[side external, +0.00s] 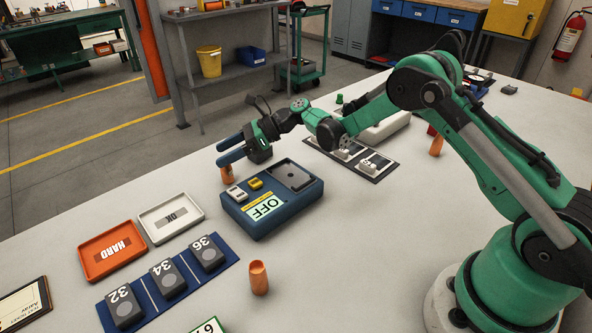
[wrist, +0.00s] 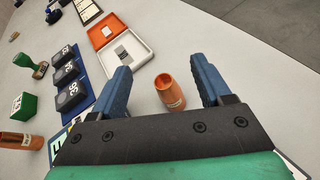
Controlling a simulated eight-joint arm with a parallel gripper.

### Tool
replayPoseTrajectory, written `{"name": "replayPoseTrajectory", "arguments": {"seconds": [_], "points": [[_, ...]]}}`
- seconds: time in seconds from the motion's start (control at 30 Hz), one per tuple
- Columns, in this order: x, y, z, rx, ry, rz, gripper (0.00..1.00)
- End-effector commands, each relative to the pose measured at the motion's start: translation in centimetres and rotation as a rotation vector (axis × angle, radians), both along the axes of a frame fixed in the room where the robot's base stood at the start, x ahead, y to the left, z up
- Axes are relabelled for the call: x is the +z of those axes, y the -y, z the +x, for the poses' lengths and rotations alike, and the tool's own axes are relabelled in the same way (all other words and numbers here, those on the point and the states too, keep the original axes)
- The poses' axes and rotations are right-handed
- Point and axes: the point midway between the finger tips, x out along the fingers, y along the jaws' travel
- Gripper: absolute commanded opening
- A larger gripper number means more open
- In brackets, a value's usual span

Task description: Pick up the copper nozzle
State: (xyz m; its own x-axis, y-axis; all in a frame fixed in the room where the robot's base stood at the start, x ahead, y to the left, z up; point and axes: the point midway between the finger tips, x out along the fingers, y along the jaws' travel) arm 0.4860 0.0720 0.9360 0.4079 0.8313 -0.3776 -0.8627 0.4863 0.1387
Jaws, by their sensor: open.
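A copper nozzle (side external: 227,174), a small tapered orange-brown cup, stands on the bench just below my gripper's fingers in the side view. My gripper (side external: 219,154) is open, with its two blue fingers spread. In the wrist view the copper nozzle (wrist: 171,92) shows between the fingers of my gripper (wrist: 160,67), apart from both, its open end and a small label visible. In the side view the fingers hide part of its top. Similar copper pieces stand at the front (side external: 259,279) and back right (side external: 436,146).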

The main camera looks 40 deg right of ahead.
Motion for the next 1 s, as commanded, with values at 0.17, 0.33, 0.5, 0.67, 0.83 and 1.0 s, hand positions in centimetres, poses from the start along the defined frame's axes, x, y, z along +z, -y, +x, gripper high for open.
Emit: {"name": "replayPoseTrajectory", "arguments": {"seconds": [0.17,0.33,0.5,0.67,0.83,1.0], "points": [[-1.4,0.0,0.0,0.0,0.001,-0.002,0.71],[-3.9,0.0,0.0,0.0,0.001,-0.002,0.71],[-4.7,-2.1,1.0,0.003,0.002,-0.003,0.71],[-4.9,-2.6,1.2,0.0,0.002,-0.003,0.71],[-4.9,-2.5,1.2,0.0,0.002,-0.003,0.62],[-4.9,-2.5,1.2,0.0,0.002,-0.003,0.14]]}}
